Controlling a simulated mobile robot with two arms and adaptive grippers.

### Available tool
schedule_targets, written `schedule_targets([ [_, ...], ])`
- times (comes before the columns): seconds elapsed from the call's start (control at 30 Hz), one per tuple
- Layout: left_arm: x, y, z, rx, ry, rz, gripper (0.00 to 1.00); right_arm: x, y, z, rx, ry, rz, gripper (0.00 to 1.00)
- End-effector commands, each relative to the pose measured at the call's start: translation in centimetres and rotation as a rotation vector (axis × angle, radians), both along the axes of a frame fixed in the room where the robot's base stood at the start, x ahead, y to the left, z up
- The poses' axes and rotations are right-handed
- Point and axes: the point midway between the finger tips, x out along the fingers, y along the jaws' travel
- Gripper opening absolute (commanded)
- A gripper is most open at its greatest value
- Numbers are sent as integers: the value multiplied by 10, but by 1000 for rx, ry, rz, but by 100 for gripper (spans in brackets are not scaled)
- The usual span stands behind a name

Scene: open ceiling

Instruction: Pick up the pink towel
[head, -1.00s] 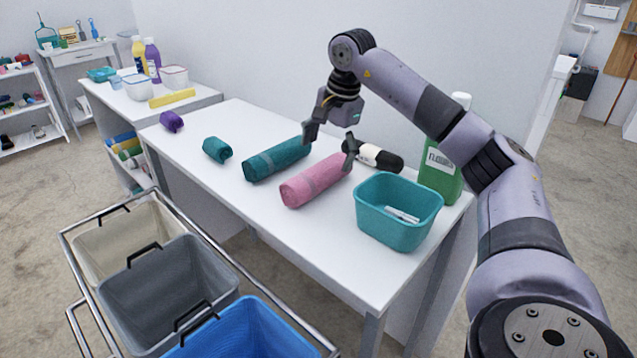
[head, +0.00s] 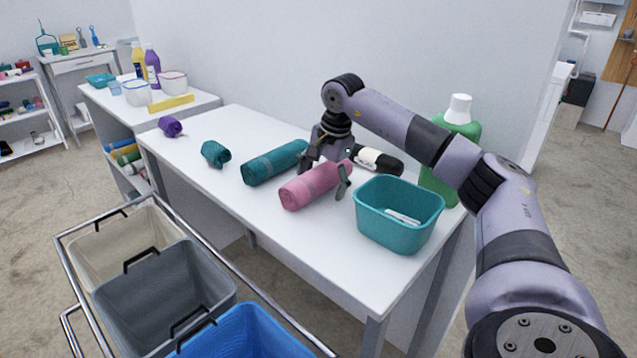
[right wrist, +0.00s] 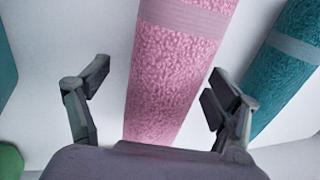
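The pink towel (head: 303,189) is rolled up and lies on the white table, with a paler band around it. It also shows in the right wrist view (right wrist: 172,72), running between my fingers. My right gripper (head: 325,178) is open around the far end of the towel, one finger on each side. In the right wrist view my right gripper (right wrist: 155,92) has a clear gap between the left finger and the towel; the right finger is closer to it. My left gripper is not in view.
A rolled teal towel (head: 272,163) lies just left of the pink one. Bins on a cart (head: 165,285) stand in front of the table (head: 230,205).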

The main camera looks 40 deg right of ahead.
Motion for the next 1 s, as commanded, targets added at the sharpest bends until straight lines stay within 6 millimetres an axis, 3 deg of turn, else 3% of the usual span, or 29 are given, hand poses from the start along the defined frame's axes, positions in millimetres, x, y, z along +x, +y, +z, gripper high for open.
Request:
schedule_targets([
  [0.8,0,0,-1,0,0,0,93,0,0,0,0,1,0,29],
  [1.0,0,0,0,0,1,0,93,0,0,1,0,0,0,29],
])
